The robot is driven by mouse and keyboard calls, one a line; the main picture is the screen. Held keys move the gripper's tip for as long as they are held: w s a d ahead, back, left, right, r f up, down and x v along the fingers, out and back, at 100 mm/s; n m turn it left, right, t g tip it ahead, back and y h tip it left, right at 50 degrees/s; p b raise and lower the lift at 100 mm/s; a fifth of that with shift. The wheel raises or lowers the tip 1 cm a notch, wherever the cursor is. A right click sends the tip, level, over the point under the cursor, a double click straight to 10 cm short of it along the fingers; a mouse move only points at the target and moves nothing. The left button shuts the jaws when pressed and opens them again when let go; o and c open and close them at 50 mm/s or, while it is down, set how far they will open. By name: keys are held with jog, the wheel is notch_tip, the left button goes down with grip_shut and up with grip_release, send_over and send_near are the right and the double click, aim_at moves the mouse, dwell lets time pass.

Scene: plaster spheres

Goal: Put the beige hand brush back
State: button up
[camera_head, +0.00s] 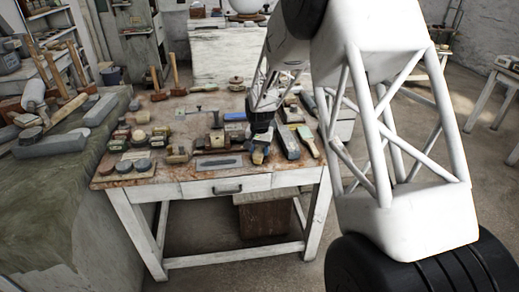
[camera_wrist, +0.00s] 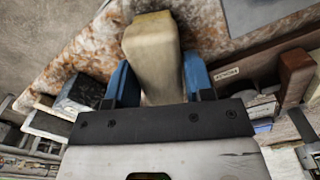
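The beige hand brush (camera_wrist: 152,50) is between the two blue fingers of my gripper (camera_wrist: 156,78) in the wrist view. Its sides meet both fingers, so the gripper looks shut on it. The far end of the brush sticks out beyond the fingertips, over the rusty, stained tabletop. In the head view my gripper (camera_head: 261,149) points down at the right front part of the worktable (camera_head: 150,178), with the brush (camera_head: 257,158) small and partly hidden below it. I cannot tell whether the brush touches the tabletop.
A grey block-shaped tool (camera_head: 288,145) and a green-topped brush (camera_head: 308,141) lie close on the right. A flat grey plate (camera_head: 218,162) lies on the left near the front edge. Several small blocks and round pots crowd the table's left. Mallets (camera_head: 157,84) stand at the back.

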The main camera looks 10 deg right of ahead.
aim_at(259, 148)
jog(key=o, duration=0.3)
jog(key=shift+r, duration=0.15)
jog(key=shift+r, duration=6)
